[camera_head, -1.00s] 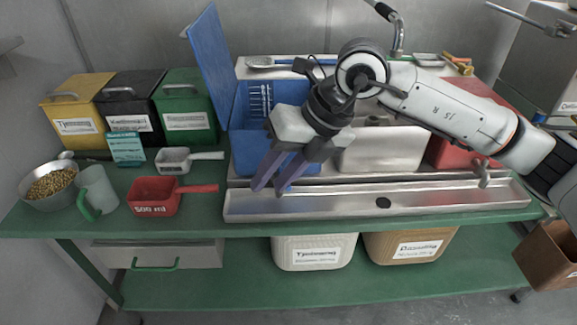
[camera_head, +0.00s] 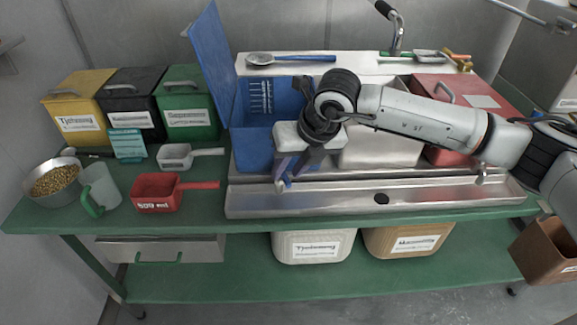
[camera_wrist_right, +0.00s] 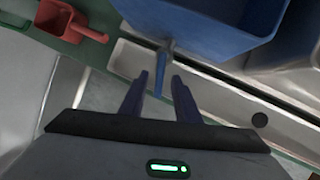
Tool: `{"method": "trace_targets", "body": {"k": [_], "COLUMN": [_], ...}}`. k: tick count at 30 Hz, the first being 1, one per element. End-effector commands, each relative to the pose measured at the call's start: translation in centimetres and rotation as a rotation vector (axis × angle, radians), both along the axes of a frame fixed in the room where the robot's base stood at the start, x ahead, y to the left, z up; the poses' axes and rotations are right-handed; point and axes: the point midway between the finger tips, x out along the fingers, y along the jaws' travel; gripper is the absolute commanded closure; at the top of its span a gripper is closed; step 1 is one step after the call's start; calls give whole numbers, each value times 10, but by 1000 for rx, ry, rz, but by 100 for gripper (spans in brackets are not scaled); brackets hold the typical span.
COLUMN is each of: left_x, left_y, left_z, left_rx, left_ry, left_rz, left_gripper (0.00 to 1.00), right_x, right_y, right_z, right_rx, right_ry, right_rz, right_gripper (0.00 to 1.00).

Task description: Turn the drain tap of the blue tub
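The blue tub (camera_head: 248,143) stands behind the steel trough with its lid (camera_head: 211,62) raised on the left side. In the wrist view the tub (camera_wrist_right: 205,30) fills the top middle. Its blue drain tap (camera_wrist_right: 163,62) points down from the tub's front. My right gripper (camera_head: 283,184) reaches down in front of the tub. In the wrist view the right gripper (camera_wrist_right: 160,75) is open, one finger on each side of the tap, with gaps visible. In the head view the gripper mostly hides the tap. My left gripper is not in view.
A steel trough (camera_head: 330,200) with a dark drain hole runs below the tap. A white tub and a red tub (camera_head: 450,88) stand to the right. A red scoop (camera_head: 158,193), jug (camera_head: 101,185) and bean bowl (camera_head: 53,183) stand on the left of the green table.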

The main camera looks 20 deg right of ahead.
Motion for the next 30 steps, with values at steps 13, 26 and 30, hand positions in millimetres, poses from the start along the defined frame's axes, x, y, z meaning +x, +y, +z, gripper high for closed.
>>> {"method": "trace_targets", "body": {"k": [13, 26, 30], "left_x": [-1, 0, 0], "left_y": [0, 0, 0], "left_z": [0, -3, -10], "left_rx": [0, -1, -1], "left_ry": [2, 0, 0], "left_rz": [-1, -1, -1], "left_gripper": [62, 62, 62], "right_x": [0, 2, 4], "right_y": [0, 2, 6], "right_z": [-1, -2, -3], "right_rx": [1, 2, 3], "right_ry": [1, 1, 0], "right_rz": [1, 28, 95], "right_gripper": [100, 100, 100]}}
